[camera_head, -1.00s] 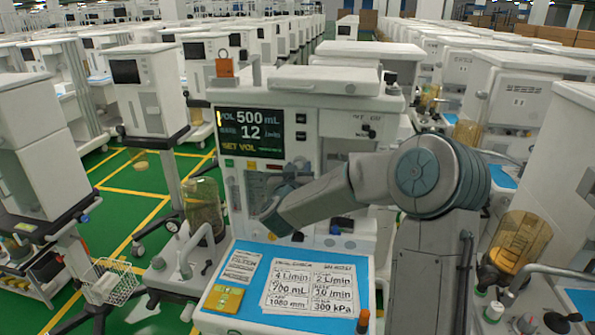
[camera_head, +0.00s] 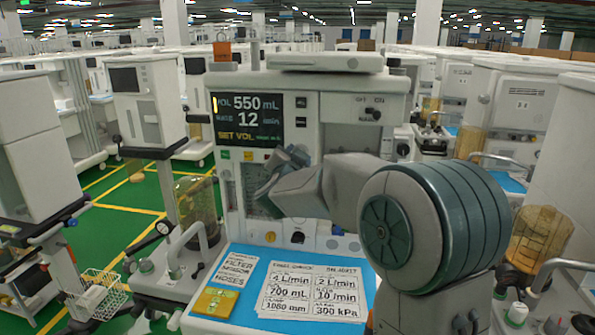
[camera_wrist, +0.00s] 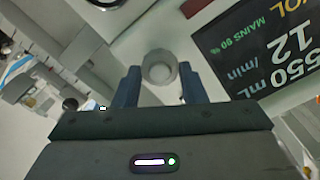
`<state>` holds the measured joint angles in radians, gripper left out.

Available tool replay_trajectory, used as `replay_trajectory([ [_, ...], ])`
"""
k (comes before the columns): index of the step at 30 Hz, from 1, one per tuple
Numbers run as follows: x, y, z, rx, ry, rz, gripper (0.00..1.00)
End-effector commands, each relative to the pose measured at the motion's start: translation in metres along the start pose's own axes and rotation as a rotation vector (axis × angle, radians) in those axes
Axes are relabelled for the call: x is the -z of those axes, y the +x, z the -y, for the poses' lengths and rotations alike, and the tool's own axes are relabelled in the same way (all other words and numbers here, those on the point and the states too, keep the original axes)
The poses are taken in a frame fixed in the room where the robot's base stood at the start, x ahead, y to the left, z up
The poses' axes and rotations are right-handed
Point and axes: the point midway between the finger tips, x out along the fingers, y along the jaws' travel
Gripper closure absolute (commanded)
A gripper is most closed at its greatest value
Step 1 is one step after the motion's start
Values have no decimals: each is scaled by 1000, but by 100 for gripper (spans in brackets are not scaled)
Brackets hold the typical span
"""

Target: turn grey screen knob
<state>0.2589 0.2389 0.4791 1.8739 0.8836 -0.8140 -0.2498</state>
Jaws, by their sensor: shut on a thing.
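The screen (camera_head: 248,119) on the cart in front of me reads VOL 550 mL and 12 /min, with SET VOL below. It also shows in the wrist view (camera_wrist: 262,50), tilted. The grey screen knob (camera_wrist: 158,68) is a round grey cap beside the screen in the wrist view. My gripper (camera_wrist: 160,84) has one dark finger on each side of the knob and is shut on it. In the head view my gripper (camera_head: 272,180) is just below the screen's lower right, and the arm hides the knob.
A blue work surface (camera_head: 240,258) below holds a printed check sheet (camera_head: 312,290), a smaller note (camera_head: 235,268) and a yellow pad (camera_head: 214,302). A clear canister (camera_head: 196,210) stands left of the cart. Other carts stand close on both sides.

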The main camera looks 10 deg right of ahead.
Motion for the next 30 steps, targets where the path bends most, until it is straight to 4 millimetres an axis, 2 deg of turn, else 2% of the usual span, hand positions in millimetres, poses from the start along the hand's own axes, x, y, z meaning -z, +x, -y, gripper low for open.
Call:
replay_trajectory([
  [1,-5,-1,-2,3,44,-1,85],
  [30,-3,0,-1,2,961,1,85],
])
